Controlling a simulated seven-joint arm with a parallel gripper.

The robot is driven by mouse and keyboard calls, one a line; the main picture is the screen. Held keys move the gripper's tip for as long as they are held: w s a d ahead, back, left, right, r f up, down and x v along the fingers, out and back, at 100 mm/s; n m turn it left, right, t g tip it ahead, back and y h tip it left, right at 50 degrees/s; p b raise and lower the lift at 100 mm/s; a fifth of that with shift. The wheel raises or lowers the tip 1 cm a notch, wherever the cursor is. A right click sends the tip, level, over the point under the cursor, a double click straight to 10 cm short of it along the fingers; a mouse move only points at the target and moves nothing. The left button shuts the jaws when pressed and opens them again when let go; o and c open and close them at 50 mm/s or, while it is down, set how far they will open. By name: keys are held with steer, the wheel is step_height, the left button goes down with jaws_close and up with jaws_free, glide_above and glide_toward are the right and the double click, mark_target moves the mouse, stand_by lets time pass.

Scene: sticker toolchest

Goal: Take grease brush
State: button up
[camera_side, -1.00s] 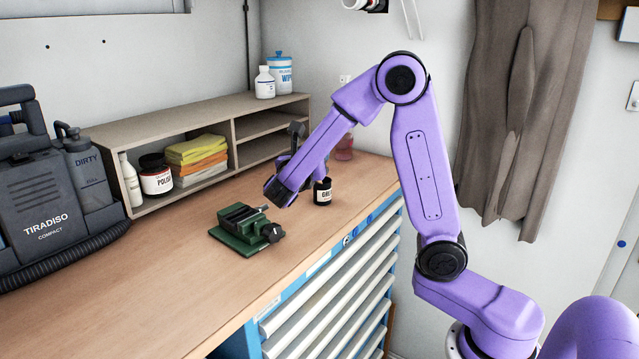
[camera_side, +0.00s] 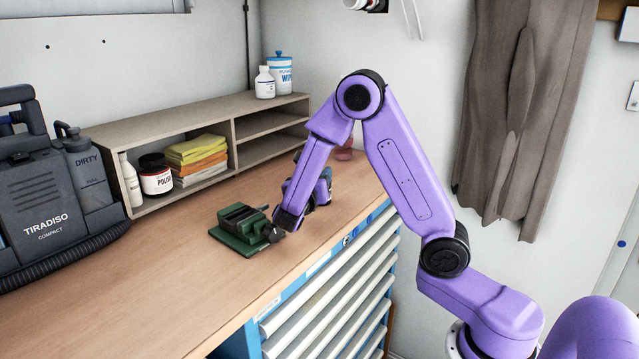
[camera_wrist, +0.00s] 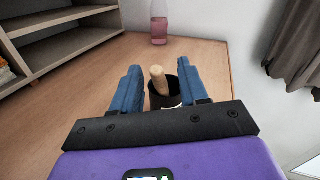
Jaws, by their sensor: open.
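In the wrist view, a light wooden handle (camera_wrist: 158,80), likely the grease brush's, stands up out of a dark pot (camera_wrist: 172,98), leaning to the left. The brush's lower end is hidden. My gripper (camera_wrist: 158,75) is open, with one blue finger on each side of the handle and pot; I cannot tell whether either touches. In the side view, my gripper (camera_side: 322,192) is low over the right part of the workbench, and the arm hides most of the pot and the brush.
A green vise (camera_side: 240,228) stands just left of my gripper. A wooden shelf unit (camera_side: 232,150) stands behind it. A pink bottle (camera_wrist: 159,24) is beyond the pot. The grey and black machine (camera_side: 45,190) is far left. The front of the bench (camera_side: 170,290) is clear.

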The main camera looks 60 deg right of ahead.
steer(key=shift+x, duration=1)
jaws_close()
steer(key=shift+r, duration=0.1)
